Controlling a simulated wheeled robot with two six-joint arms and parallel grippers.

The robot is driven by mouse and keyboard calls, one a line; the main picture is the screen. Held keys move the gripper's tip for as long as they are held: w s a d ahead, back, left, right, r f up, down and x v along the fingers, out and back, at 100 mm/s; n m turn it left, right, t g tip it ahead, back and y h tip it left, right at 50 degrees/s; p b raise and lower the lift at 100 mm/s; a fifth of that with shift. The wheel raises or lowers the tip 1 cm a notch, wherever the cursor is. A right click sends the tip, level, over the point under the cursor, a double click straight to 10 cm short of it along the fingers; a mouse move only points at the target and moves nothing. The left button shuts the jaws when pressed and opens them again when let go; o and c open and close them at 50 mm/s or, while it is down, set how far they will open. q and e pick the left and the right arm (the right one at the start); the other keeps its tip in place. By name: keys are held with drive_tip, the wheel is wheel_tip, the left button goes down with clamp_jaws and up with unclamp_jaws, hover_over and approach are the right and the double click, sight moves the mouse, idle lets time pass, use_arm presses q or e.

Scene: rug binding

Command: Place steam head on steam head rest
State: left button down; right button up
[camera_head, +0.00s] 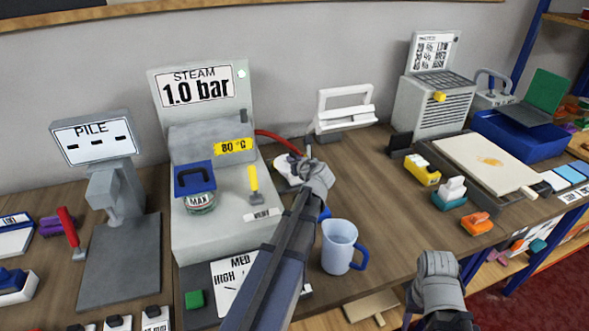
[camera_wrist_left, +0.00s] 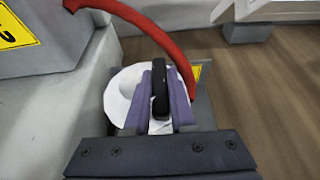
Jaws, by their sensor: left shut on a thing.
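The steam head (camera_wrist_left: 122,92) is a white rounded piece with a black upright handle (camera_wrist_left: 160,92), and a red hose (camera_wrist_left: 180,55) arches over it. My left gripper (camera_wrist_left: 160,98) is shut on the handle. In the head view the steam head (camera_head: 284,172) shows beside the steam station, partly hidden by my left gripper (camera_head: 303,158). A grey block with a yellow label (camera_wrist_left: 203,110), possibly the rest, lies under or just beside it; I cannot tell whether they touch. My right wrist (camera_head: 438,280) is at the lower right, its fingers hidden.
The grey steam station (camera_head: 225,225) stands directly left of the steam head and carries a jar (camera_head: 198,202). A light blue mug (camera_head: 338,247) stands in front. A white frame-like device (camera_head: 345,110) stands behind. Bare wood lies to the right.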

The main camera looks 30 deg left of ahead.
use_arm(q)
drive_tip(key=shift+f+b, duration=0.4)
drive_tip(key=shift+f, duration=0.45)
use_arm(e)
drive_tip(key=shift+f, duration=0.9)
use_arm(q)
drive_tip(key=shift+f, duration=0.15)
drive_tip(key=c, duration=0.8)
unclamp_jaws()
drive_tip(key=shift+o, duration=0.2)
use_arm(e)
drive_tip(key=shift+f, duration=0.1)
use_arm(q)
drive_tip(key=shift+s+d+r, duration=0.15)
drive_tip(key=shift+r, duration=0.15)
drive_tip(key=p+v, duration=0.4)
drive_tip(key=v, duration=0.7)
drive_tip(key=shift+s+d+p, duration=0.2)
drive_tip(key=shift+p, duration=0.15)
use_arm(e)
drive_tip(key=shift+r, duration=2.45)
